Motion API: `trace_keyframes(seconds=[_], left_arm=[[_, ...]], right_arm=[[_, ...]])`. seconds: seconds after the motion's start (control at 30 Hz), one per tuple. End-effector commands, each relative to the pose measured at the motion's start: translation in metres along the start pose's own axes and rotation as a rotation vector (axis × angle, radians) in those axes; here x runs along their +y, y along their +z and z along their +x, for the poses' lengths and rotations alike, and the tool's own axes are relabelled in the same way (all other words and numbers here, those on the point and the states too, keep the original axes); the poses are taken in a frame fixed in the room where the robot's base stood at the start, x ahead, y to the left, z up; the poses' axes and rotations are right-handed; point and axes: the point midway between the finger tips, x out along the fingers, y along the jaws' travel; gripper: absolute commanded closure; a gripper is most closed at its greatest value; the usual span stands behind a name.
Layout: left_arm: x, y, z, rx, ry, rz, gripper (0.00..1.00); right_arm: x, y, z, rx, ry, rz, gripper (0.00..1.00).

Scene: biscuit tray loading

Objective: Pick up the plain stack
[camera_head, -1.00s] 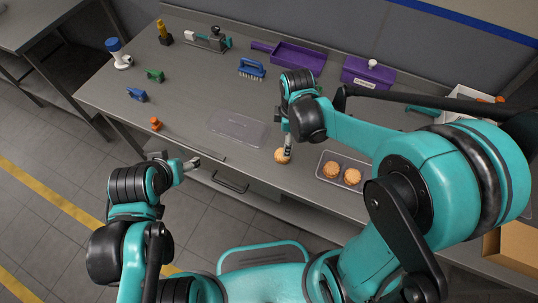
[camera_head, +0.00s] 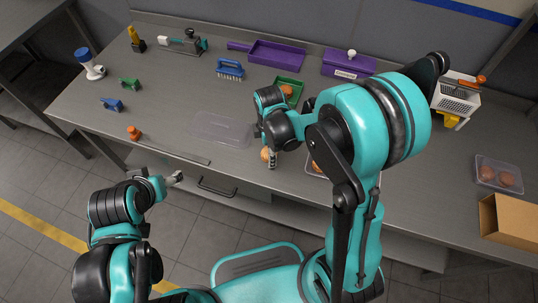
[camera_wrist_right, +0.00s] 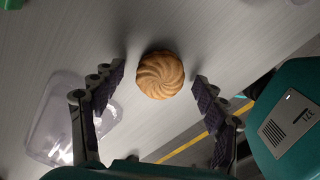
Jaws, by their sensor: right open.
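A plain golden swirl biscuit, the top of the plain stack (camera_head: 264,154), is on the table near its front edge. In the right wrist view the biscuit (camera_wrist_right: 160,75) lies between the spread fingers, with a gap on each side. How many biscuits are under it is hidden. My right gripper (camera_head: 271,160) points down right beside the stack and is open and empty. My left gripper (camera_head: 175,178) hangs in front of the table edge, away from the stack; its jaw state is unclear.
A clear tray (camera_head: 315,171) with a biscuit showing is partly hidden by my right arm. A flat clear tray (camera_head: 218,130) lies left of the stack. A green tray (camera_head: 296,97) with a biscuit is behind. Another clear tray (camera_head: 482,160) holds dark biscuits, near a cardboard box (camera_head: 510,222).

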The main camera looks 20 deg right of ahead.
Motion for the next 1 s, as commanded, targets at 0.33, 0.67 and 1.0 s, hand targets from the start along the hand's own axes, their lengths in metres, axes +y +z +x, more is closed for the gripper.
trace_keyframes(seconds=[0.33,0.67,1.0], left_arm=[[0.0,-0.001,-0.001,0.0,0.0,0.0,0.31],[0.0,-0.001,-0.002,0.0,0.0,0.0,0.31],[0.0,-0.014,-0.019,0.0,0.0,0.0,0.31]], right_arm=[[0.0,0.0,-0.002,0.0,0.0,0.001,0.62],[0.0,0.0,-0.003,0.0,0.0,0.001,0.62],[0.0,0.0,-0.044,0.0,0.0,0.001,0.62]])
